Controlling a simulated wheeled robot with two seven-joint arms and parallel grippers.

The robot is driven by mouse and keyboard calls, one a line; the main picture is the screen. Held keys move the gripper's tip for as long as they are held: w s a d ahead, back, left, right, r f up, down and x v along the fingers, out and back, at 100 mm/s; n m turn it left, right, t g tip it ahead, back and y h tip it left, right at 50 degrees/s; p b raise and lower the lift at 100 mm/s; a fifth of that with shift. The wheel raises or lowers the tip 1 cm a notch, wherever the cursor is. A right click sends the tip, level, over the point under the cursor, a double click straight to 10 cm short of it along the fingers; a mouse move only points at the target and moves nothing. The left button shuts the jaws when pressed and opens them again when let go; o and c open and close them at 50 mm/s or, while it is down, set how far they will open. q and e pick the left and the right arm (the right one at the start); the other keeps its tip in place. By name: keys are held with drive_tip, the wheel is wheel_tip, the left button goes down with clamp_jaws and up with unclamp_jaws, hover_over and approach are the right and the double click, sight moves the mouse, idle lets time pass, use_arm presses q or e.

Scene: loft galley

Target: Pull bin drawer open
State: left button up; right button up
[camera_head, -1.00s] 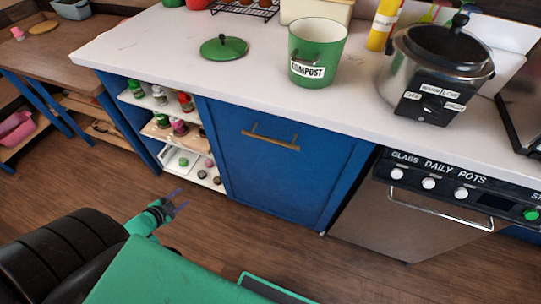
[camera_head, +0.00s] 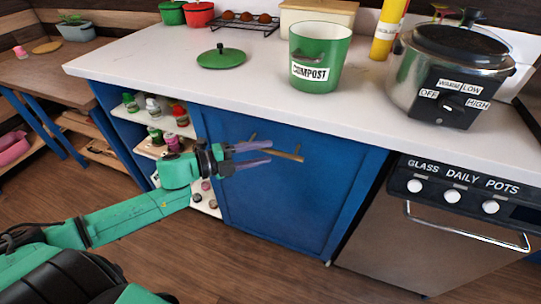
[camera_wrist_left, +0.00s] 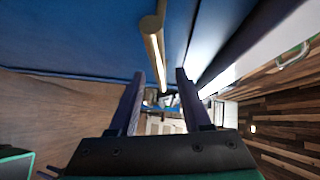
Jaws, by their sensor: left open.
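The bin drawer (camera_head: 290,195) is a blue panel under the white counter, shut flush with the cabinet front. Its brass bar handle (camera_head: 288,155) runs across the upper part of the panel. My left gripper (camera_head: 271,152) is open and empty, its two purple fingers pointing right at the handle and partly covering its left part. In the left wrist view the handle (camera_wrist_left: 153,45) lies ahead, lined up with the gap between the open fingertips (camera_wrist_left: 160,72). I cannot tell whether the fingers touch it. My right gripper is not in view.
Open shelves with jars (camera_head: 152,108) are left of the drawer; an oven (camera_head: 440,225) is to its right. A green compost bin (camera_head: 318,75), its lid (camera_head: 222,58) and a slow cooker (camera_head: 448,75) stand on the counter (camera_head: 150,65). The floor (camera_head: 250,265) before the drawer is clear.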

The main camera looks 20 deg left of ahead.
use_arm(q)
drive_tip(key=shift+x, duration=1.45)
clamp_jaws()
idle(0.3)
